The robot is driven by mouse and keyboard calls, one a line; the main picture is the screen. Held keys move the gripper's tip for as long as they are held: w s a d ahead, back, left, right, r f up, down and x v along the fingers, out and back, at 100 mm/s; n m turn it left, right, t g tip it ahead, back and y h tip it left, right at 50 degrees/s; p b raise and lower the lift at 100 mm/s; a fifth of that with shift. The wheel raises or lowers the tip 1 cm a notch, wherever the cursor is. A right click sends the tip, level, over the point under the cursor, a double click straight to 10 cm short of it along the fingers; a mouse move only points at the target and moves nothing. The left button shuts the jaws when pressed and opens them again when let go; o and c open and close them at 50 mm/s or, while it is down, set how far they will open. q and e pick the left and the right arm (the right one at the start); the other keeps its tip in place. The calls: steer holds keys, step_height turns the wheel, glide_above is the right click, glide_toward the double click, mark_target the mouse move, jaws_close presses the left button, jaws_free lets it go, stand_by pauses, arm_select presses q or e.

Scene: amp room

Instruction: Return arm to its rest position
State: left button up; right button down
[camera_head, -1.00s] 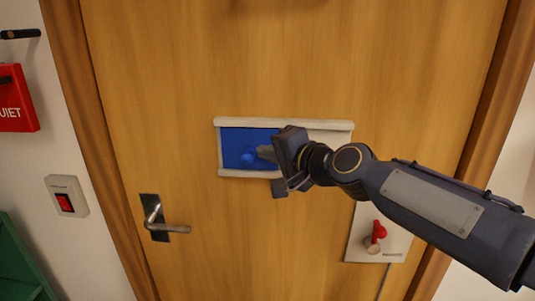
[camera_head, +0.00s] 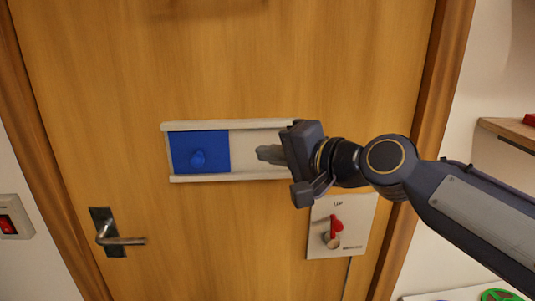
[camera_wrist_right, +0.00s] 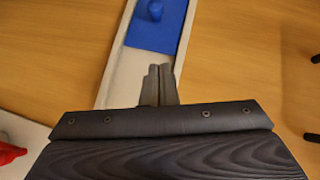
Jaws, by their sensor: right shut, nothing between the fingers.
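My right gripper (camera_head: 268,154) is shut and empty. In the head view it is in front of the right part of a white sliding-panel frame (camera_head: 240,124) on a wooden door. The frame's blue panel (camera_head: 215,150), with a round blue knob (camera_head: 198,158), sits at the left end, apart from my fingers. The right wrist view shows my closed fingertips (camera_wrist_right: 158,82) over the pale track, with the blue panel (camera_wrist_right: 155,32) beyond them. My right arm reaches in from the right side. My left gripper is not in view.
The wooden door (camera_head: 230,230) fills the middle, with a metal lever handle (camera_head: 120,240) at lower left. A white plate with a red switch lever (camera_head: 336,226) is below my right gripper. A red wall switch (camera_head: 8,225) is at far left. A wooden shelf (camera_head: 510,130) juts out at right.

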steer(key=s+d+f+n+g+h, duration=0.1)
steer(key=s+d+f+g+h, duration=0.1)
steer(key=s+d+f, duration=0.3)
steer(key=s+d+f+n+g+h, duration=0.2)
steer(key=s+d+f, duration=0.3)
steer(key=s+f, duration=0.5)
steer(key=s+d+f+n+g+h, duration=0.1)
steer(key=s+d+f, duration=0.5)
steer(key=f, duration=0.8)
steer(key=s+n+h, duration=0.1)
steer(key=s, duration=0.1)
steer(key=shift+s+g+h, duration=0.3)
steer(key=shift+g+h, duration=0.1)
